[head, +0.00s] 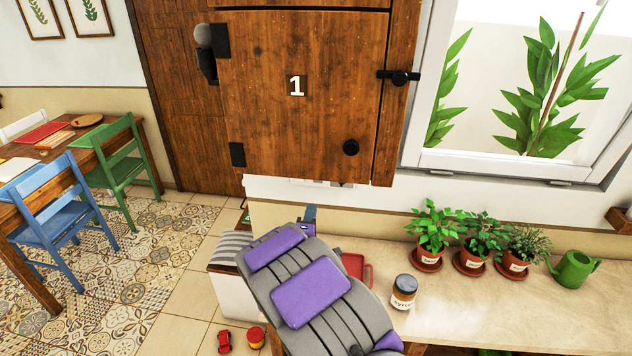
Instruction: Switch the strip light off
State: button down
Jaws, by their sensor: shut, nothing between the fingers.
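No strip light can be made out; the underside of the wooden wall cabinet (300,130) is out of sight. A small pale fitting (312,182) shows on the wall just below the cabinet's lower edge, mostly hidden by it; I cannot tell whether it is a switch or a socket. My grey arm with purple pads rises from the bottom middle, in front of the counter's left end. My gripper's fingers cannot be seen; a small blue and purple part (309,214) shows just behind the arm, and I cannot tell what it is.
The counter (480,320) holds a jar (403,291), a red object (355,267), potted herbs (432,240) and a green watering can (575,270). A window is above. Left are a table, a blue chair (55,210) and a green chair (125,165).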

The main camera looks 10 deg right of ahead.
jog(key=b+x, duration=0.2)
jog(key=x, duration=1.2)
jog(key=shift+a, duration=0.25)
jog(key=shift+d, duration=0.2)
jog(key=shift+r, duration=0.15)
jog(key=shift+w+r+g+p, duration=0.15)
jog(key=shift+g+p, duration=0.15)
jog(key=shift+p, duration=0.4)
